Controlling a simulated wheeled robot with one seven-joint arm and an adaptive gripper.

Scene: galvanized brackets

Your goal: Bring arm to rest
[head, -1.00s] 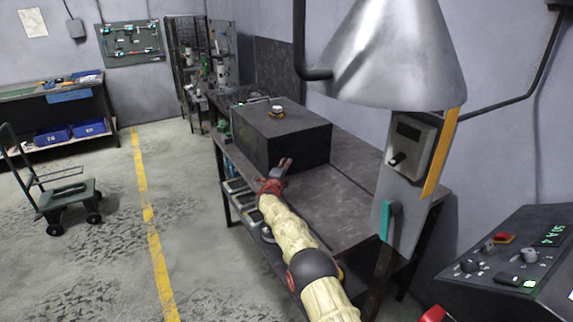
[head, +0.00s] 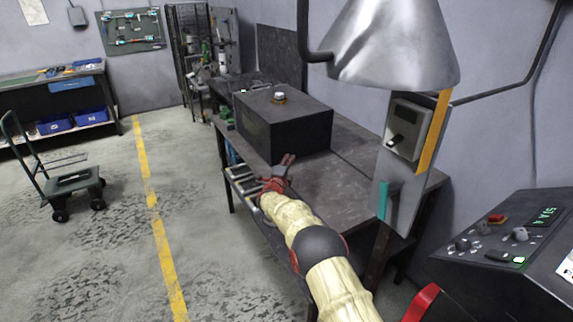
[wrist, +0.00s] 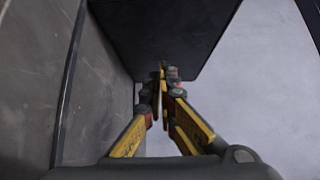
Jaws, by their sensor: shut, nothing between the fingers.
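My gripper (head: 286,161) is shut and empty. In the head view it is at the end of my arm, in front of the near side of a dark box (head: 285,129) on the workbench. In the wrist view my gripper (wrist: 163,75) shows its yellow and black fingers with the tips together. A dark flat-faced block, which looks like the same box (wrist: 180,30), fills the top of that view beyond the fingertips. I cannot tell the exact gap between the fingertips and the box.
The workbench (head: 345,200) has bare top to the right of my gripper. A metal hood (head: 393,45) and a switch panel (head: 405,140) stand at the right. A control console (head: 510,245) is at the lower right. A cart (head: 73,185) stands left on open floor.

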